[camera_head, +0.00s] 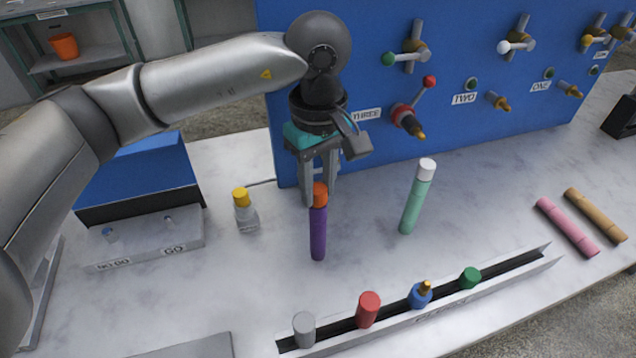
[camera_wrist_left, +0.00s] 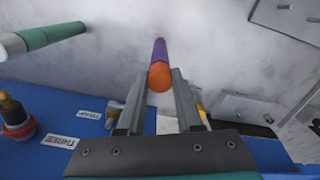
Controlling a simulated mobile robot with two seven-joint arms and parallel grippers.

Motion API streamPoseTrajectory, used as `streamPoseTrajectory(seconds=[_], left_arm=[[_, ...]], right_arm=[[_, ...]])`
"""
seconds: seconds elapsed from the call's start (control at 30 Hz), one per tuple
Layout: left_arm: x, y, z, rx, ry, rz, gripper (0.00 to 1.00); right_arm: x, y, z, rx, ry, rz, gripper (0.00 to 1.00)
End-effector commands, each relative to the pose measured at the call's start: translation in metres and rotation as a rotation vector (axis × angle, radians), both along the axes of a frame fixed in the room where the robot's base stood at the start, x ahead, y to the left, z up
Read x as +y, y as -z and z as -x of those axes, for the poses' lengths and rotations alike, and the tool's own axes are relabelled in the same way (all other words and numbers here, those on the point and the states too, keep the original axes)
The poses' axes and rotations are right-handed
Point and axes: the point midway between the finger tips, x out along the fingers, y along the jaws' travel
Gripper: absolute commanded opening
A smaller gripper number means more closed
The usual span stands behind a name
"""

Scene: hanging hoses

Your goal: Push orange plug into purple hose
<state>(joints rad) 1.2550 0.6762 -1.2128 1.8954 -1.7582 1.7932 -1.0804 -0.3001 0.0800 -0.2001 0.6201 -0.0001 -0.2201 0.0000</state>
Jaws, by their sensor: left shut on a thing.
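The purple hose (camera_head: 318,235) stands upright on the white marble table in the head view. The orange plug (camera_head: 320,194) sits at its top end, in line with it. My left gripper (camera_head: 320,196) comes down from above and is shut on the orange plug. In the left wrist view the orange plug (camera_wrist_left: 160,76) lies between the two fingers, with the purple hose (camera_wrist_left: 160,50) running on beyond it. How deep the plug sits in the hose cannot be told. My right gripper is in neither view.
A green hose with a white plug (camera_head: 411,205) stands to the right. A rail (camera_head: 515,267) with several coloured plugs lies in front. A blue panel (camera_head: 400,90) with valves stands behind. Pink (camera_head: 567,227) and tan (camera_head: 596,215) hoses lie at right.

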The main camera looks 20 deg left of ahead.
Motion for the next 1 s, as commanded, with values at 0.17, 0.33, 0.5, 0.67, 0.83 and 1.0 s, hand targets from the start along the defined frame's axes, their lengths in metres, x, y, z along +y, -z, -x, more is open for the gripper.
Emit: streamPoseTrajectory(seconds=[0.17, 0.33, 0.5, 0.67, 0.83, 1.0], left_arm=[[0.0, 0.005, 0.0, 0.0, 0.0, 0.0, 0.0], [0.0, 0.005, 0.0, 0.0, 0.0, 0.0, 0.5], [0.0, 0.004, 0.0, 0.0, 0.0, 0.0, 0.69], [0.0, 0.004, 0.0, 0.0, 0.0, 0.0, 0.69], [0.0, 0.0, 0.0, -0.001, 0.0, 0.0, 0.69], [0.0, -0.025, -0.001, -0.004, 0.0, 0.001, 0.69]], right_arm=[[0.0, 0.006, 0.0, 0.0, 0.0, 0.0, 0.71], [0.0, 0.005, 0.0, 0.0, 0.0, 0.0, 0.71], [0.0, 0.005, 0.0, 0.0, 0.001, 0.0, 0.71], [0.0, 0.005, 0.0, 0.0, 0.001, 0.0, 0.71], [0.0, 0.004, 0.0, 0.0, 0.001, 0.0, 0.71], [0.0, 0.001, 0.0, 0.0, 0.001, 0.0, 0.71]])
